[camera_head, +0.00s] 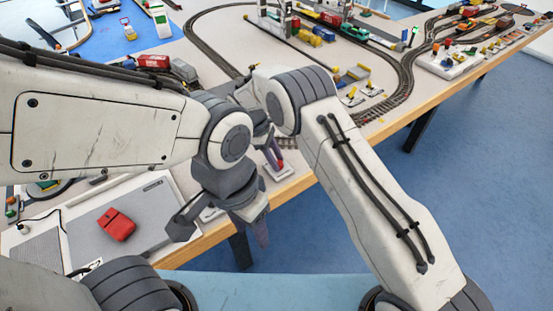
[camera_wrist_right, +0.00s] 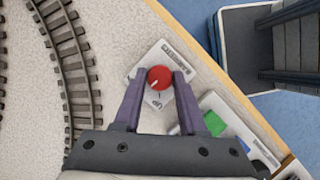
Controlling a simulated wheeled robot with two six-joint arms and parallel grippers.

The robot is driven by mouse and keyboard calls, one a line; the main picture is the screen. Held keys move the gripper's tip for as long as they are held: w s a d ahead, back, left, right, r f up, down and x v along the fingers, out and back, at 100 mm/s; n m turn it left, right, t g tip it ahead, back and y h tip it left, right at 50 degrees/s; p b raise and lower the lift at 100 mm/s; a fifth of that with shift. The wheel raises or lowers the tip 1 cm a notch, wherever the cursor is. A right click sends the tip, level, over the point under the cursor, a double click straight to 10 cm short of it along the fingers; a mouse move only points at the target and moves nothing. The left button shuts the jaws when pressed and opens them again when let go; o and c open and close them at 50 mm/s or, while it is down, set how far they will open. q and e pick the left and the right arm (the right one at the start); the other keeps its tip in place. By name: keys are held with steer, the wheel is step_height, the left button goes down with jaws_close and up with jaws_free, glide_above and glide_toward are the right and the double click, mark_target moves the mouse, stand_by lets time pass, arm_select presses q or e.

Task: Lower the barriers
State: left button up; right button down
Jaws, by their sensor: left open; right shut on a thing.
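A red round knob (camera_wrist_right: 159,78) with a pale mark sits on a white labelled plate (camera_wrist_right: 165,54) near the table's wooden edge. My right gripper (camera_wrist_right: 160,88) is shut on the knob, one finger on each side. In the head view my right gripper (camera_head: 272,160) is partly hidden behind my left arm, with a bit of red at its tips. My left gripper (camera_head: 221,230) is open and empty, lower and nearer, by the table's front edge. I cannot clearly make out the barriers; small yellow parts on white plates (camera_head: 350,97) stand by the track.
Curved railway track (camera_wrist_right: 68,55) runs left of the plate. A white panel with a green patch (camera_wrist_right: 214,123) lies beside my right gripper. A red block-like object (camera_head: 117,224) lies on a grey panel at the near left. Model trains and vehicles crowd the table's far side.

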steer(key=m, duration=0.2)
steer(key=m+g+y, duration=0.1)
steer(key=m, duration=0.1)
steer(key=shift+w+m+g, duration=0.15)
steer(key=shift+m+g, duration=0.15)
steer(key=shift+m+g+y+b, duration=0.3)
steer(key=shift+m+b, duration=0.1)
steer(key=shift+m, duration=1)
steer(key=shift+c, duration=2.3)
jaws_free()
steer(key=shift+d, duration=0.1)
steer(key=shift+r, duration=0.1)
